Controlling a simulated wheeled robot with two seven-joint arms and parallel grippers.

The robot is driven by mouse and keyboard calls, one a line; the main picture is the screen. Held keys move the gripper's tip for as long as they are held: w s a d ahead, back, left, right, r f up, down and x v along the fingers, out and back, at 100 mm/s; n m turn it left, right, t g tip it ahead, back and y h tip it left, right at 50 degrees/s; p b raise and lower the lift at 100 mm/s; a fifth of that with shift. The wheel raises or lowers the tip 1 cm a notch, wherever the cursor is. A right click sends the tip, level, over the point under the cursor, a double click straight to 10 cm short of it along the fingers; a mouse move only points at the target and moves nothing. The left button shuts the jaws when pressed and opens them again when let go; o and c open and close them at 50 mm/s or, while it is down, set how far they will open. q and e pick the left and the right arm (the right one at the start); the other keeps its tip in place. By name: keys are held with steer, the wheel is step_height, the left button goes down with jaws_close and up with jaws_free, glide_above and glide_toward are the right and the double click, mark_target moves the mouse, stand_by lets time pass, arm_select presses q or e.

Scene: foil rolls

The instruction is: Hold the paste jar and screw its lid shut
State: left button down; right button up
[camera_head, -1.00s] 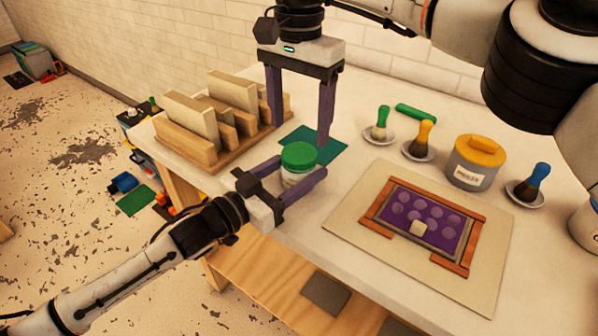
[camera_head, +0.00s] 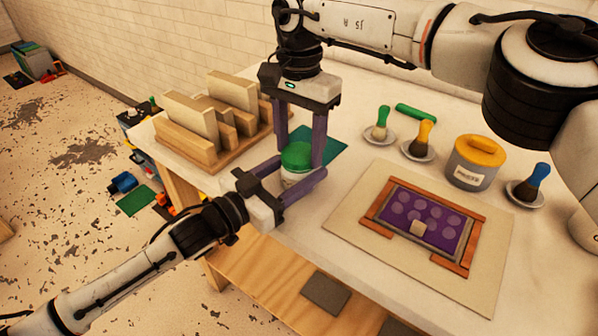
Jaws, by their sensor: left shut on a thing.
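The paste jar (camera_head: 292,180) is a small white jar with a green lid (camera_head: 297,155) on top, upright at the table's front left edge. My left gripper (camera_head: 302,176) comes from the lower left and is shut on the jar's body, below the lid. My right gripper (camera_head: 300,152) points down from above, its two purple fingers on either side of the lid. It looks open, with the lid between its fingers; I cannot tell whether they touch it. The lid's thread and most of the jar's body are hidden.
A wooden rack with upright boards (camera_head: 207,118) stands to the left. A green mat (camera_head: 331,147) lies behind the jar. A purple framed screen (camera_head: 425,217) on a pale board lies to the right. Brushes on saucers (camera_head: 418,148) and a grey tub (camera_head: 472,165) stand behind it.

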steer(key=m, duration=0.8)
steer(key=shift+m, duration=0.3)
arm_select(q)
steer(key=shift+f, duration=0.1)
arm_select(e)
steer(key=m, duration=0.8)
steer(key=shift+m, duration=0.3)
steer(key=m, duration=0.8)
steer(key=shift+m, duration=0.3)
steer(key=m, duration=0.6)
steer(key=shift+s+m, duration=0.1)
steer(key=shift+m, duration=0.3)
steer(key=o, duration=1.3)
steer(key=shift+c, duration=0.2)
